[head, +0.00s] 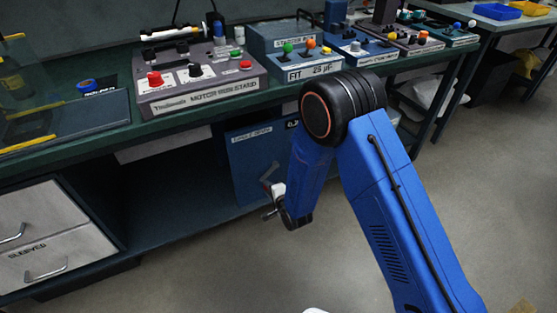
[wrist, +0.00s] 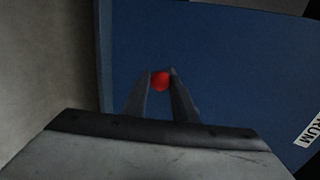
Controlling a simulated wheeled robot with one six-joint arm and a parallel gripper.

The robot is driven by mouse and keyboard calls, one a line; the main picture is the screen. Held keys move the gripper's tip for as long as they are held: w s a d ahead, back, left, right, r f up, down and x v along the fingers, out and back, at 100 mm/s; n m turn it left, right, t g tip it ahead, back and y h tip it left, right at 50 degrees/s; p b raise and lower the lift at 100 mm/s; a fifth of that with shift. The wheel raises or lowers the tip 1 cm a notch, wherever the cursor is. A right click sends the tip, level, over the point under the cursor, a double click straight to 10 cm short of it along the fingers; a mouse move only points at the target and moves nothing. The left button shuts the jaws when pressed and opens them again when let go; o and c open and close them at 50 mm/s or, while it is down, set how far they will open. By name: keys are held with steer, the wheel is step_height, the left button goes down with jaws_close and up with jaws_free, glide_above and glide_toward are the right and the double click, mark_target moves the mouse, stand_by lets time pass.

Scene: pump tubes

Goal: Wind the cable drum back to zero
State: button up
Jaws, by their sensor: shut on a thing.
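A blue box front (head: 243,165), possibly the cable drum's housing, stands under the bench in the head view. It carries a pale label too small to read surely and a dark display, partly hidden by my arm, with digits that start like "0.2". The blue face also fills much of the wrist view (wrist: 230,60), with "RUM" readable on a white label at right. My gripper (wrist: 161,88) is shut on a red round knob (wrist: 160,80) in front of this face. In the head view my gripper (head: 268,211) is low beside the box; the knob is hidden there.
The bench above holds a motor test stand (head: 200,90), a box marked "FIT 25 µF" (head: 310,72) and several control boxes. White drawers (head: 40,225) are at left.

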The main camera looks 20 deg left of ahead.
steer(key=shift+d+f, duration=0.1)
steer(key=shift+f, duration=0.05)
steer(key=shift+w+d+f, duration=0.25)
steer(key=shift+w+f, duration=0.15)
steer(key=shift+f, duration=0.05)
steer(key=shift+w, duration=0.1)
steer(key=shift+w+d+f, duration=0.35)
steer(key=shift+w+f, duration=0.05)
steer(key=shift+f, duration=0.05)
steer(key=shift+d, duration=0.1)
stand_by(0.3)
steer(key=shift+w+d+f, duration=0.35)
steer(key=shift+w+d, duration=0.1)
steer(key=shift+w, duration=0.1)
